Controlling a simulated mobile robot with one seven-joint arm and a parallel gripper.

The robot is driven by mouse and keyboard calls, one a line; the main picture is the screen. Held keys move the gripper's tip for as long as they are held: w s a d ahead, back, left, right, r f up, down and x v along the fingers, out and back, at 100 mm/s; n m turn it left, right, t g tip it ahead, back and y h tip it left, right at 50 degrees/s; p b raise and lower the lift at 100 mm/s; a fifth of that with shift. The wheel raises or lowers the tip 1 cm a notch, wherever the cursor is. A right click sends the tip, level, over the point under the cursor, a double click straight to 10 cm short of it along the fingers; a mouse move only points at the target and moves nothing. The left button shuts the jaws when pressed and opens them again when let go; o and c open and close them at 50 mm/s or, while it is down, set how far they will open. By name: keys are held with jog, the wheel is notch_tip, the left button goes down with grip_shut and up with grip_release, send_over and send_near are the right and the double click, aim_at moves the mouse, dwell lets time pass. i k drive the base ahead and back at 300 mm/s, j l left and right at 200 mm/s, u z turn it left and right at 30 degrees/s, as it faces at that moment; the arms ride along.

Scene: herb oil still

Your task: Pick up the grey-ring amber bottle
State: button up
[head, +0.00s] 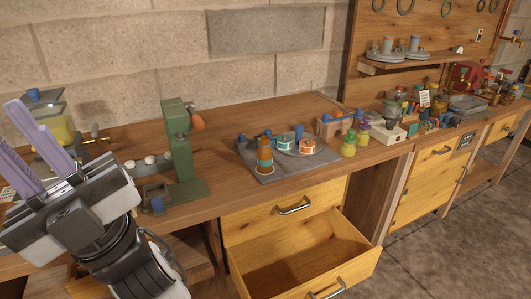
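An amber-brown bottle (265,152) stands upright on the front left part of a grey tray (268,177) on the bench. It has a greenish band, but I cannot make out a grey ring on it. More small bottles in yellow-green (349,143) and purple (363,133) stand right of the tray; no grey ring can be told on them either. My gripper (10,128) is at the left edge of the head view, far left of the tray. Its two lavender fingers are apart with nothing seen between them.
A green press-like stand (178,150) rises between my gripper and the tray. A teal tin (283,141) and an orange-and-teal tin (307,146) sit on the tray. An open, empty-looking drawer (300,258) juts out below it.

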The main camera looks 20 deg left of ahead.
aim_at(264, 150)
jog(key=i+l+u, duration=0.2)
jog(key=i, duration=0.2)
jog(key=i+l+u, duration=0.2)
jog(key=i, duration=0.25)
jog(key=l, duration=0.05)
